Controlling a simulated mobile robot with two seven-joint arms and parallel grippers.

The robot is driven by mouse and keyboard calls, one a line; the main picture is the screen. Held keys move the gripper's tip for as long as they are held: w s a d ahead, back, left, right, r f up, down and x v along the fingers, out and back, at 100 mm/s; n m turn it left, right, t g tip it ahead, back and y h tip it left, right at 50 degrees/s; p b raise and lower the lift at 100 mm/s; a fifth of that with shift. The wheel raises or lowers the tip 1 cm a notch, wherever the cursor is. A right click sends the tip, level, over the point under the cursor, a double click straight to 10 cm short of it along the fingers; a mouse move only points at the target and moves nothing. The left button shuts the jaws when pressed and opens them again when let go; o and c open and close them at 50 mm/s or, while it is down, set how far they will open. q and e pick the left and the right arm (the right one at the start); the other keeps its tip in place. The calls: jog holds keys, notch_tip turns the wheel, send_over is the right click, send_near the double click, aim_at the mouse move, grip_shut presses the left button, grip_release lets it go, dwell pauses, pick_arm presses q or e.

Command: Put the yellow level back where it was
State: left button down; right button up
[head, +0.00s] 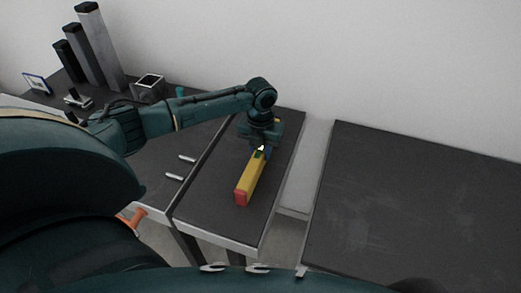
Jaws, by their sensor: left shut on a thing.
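The yellow level (249,181) is a long yellow bar with a red end cap facing me. It is over the narrow dark table (221,190) in the middle of the head view. My left gripper (260,149) comes down from above and is shut on the level near its far end. The gripper hides that far end. I cannot tell whether the level touches the table top. My right gripper is not in view.
Two small metal pieces (175,177) lie left of the level. Dark upright blocks (97,50), a square open box (149,87) and a small framed card (37,84) stand at the back left. A bare dark table (420,200) is at right, across a gap. An orange object (133,217) shows at lower left.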

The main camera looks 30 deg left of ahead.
pick_arm(q)
jog(key=c, duration=1.1)
grip_release()
notch_tip(320, 180, up, 12)
jog(key=shift+r, duration=0.1)
jog(key=shift+s, duration=0.1)
